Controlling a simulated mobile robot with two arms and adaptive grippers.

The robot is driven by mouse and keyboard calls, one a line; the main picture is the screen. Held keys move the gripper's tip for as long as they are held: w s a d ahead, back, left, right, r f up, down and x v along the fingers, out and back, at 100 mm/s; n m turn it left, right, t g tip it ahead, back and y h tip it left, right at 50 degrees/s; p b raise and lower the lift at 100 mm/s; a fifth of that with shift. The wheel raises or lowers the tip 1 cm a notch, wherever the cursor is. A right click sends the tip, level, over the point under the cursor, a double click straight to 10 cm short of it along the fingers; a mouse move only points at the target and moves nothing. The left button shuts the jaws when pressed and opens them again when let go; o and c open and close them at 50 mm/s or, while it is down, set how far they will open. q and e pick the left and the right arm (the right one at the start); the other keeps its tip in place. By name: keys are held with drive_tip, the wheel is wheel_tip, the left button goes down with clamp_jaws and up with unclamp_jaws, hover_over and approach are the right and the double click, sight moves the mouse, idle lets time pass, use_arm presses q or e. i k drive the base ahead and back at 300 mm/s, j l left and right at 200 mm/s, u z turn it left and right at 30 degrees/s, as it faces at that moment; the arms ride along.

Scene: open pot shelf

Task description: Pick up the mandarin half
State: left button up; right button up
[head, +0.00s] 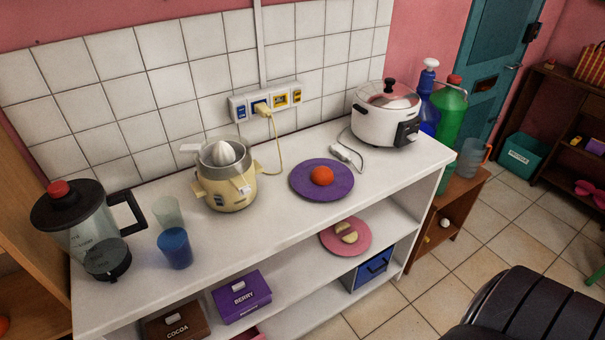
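An orange, rounded fruit piece (321,176), which looks like the mandarin half, lies on a purple plate (300,188) on the white counter top. Its cut face cannot be made out. Neither my left nor my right gripper is in the head view. Nothing touches or covers the fruit piece.
A cream citrus juicer (226,190) stands left of the plate, and a white cooker (385,118) stands behind it to the right. A cable with a white plug (342,152) lies close behind the plate. Blue cup (175,252) and blender jug (95,245) stand left. The counter's front is clear.

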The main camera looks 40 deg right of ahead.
sight(321, 176)
drive_tip(key=l+u, duration=0.75)
drive_tip(key=k+l+u, duration=0.1)
drive_tip(key=u, duration=0.3)
